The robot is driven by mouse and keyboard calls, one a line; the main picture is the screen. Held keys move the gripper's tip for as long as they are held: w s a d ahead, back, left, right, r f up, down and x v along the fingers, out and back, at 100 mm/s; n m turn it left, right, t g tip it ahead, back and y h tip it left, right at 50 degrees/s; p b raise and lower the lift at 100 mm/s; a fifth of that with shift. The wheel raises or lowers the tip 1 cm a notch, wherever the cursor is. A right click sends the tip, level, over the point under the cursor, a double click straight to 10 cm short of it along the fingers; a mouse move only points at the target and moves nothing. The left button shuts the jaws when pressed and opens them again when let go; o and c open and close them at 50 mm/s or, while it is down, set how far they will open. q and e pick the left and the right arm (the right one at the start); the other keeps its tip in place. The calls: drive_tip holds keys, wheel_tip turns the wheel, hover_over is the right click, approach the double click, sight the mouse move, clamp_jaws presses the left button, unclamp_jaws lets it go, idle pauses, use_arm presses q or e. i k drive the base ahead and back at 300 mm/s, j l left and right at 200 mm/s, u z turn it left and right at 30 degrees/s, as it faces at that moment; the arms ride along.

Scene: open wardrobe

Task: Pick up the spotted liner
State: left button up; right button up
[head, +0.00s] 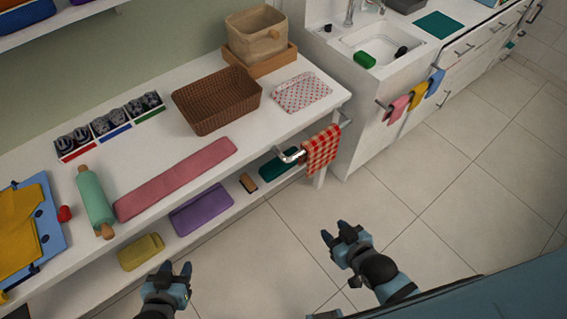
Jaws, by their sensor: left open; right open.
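The spotted liner (302,92) is a white cloth piece with red dots. It lies flat on the white table at its right end, just right of the brown wicker basket (216,101). My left gripper (178,270) is open and empty at the bottom of the view, in front of the table and well away from the liner. My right gripper (341,234) is open and empty over the floor, below and to the right of the liner. Neither gripper touches anything.
A beige fabric bin (257,36) stands on a wooden tray (275,62) behind the liner. A red checked towel (322,150) hangs on a rail at the table's front right corner. A sink unit (385,80) stands to the right. The tiled floor is clear.

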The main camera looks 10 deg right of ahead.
sight(296, 93)
drive_tip(key=u, duration=0.45)
drive_tip(key=l+u, duration=0.95)
drive_tip(key=k+l+u, duration=0.15)
drive_tip(key=l, duration=0.15)
drive_tip(key=k+l+u, duration=0.1)
drive_tip(key=l, duration=0.2)
drive_tip(key=k+l+u, duration=0.15)
drive_tip(key=l, duration=0.15)
drive_tip(key=k+l, duration=0.1)
drive_tip(key=l, duration=0.25)
drive_tip(key=k+l, duration=0.1)
drive_tip(key=l, duration=0.2)
drive_tip(key=k+l, duration=0.15)
drive_tip(key=l, duration=0.2)
drive_tip(key=i+l, duration=0.25)
